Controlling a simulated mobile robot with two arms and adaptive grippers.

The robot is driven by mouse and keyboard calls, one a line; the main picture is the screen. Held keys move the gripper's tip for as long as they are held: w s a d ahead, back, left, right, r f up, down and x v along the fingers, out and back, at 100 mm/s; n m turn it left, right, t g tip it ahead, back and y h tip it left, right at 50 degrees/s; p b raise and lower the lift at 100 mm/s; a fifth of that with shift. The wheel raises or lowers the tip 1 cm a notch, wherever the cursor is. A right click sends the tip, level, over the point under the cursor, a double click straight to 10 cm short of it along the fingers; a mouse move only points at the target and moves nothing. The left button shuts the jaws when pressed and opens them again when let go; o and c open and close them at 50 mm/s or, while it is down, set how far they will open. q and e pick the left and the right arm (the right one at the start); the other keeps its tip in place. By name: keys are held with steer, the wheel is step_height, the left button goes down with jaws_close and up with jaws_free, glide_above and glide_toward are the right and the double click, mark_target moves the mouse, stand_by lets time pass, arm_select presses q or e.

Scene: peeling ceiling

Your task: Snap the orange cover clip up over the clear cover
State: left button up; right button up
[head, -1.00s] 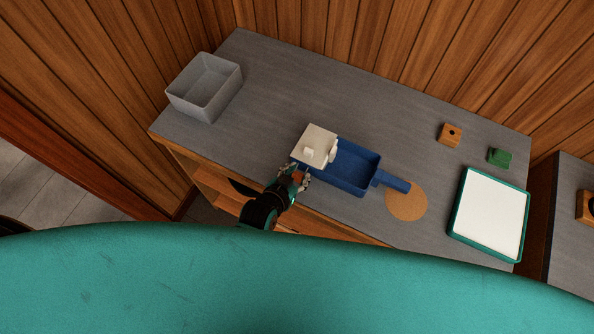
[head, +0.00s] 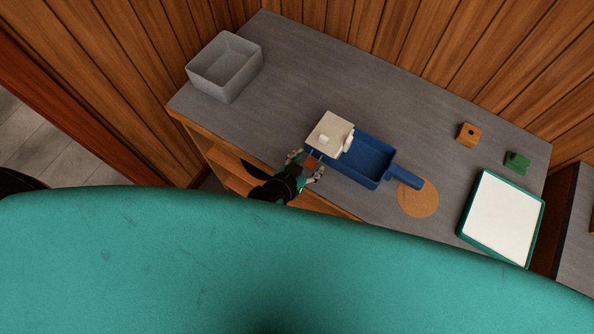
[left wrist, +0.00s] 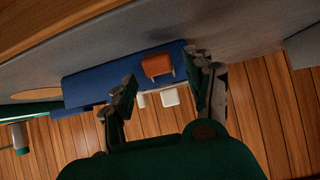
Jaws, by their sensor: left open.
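The blue box with a handle (head: 368,160) lies on the grey bench top, with a cream-white block (head: 328,134) at its left end. The small orange clip (head: 312,161) is at the box's near left end; in the left wrist view the orange clip (left wrist: 158,66) shows against the blue side. My left gripper (head: 307,164) is open at the bench's front edge. In the left wrist view its fingers (left wrist: 166,88) are spread either side of the clip, apart from it. I cannot make out a clear cover. My right gripper is not in view.
A grey open bin (head: 226,66) stands at the back left. A cork disc (head: 418,198) lies by the box's handle. An orange block (head: 468,134), a green piece (head: 517,161) and a white tray with green rim (head: 459,228) are to the right. The bench behind the box is clear.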

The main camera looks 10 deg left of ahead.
arm_select(q)
steer(key=v, duration=1)
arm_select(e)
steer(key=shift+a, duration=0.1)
arm_select(q)
steer(key=shift+f, duration=0.1)
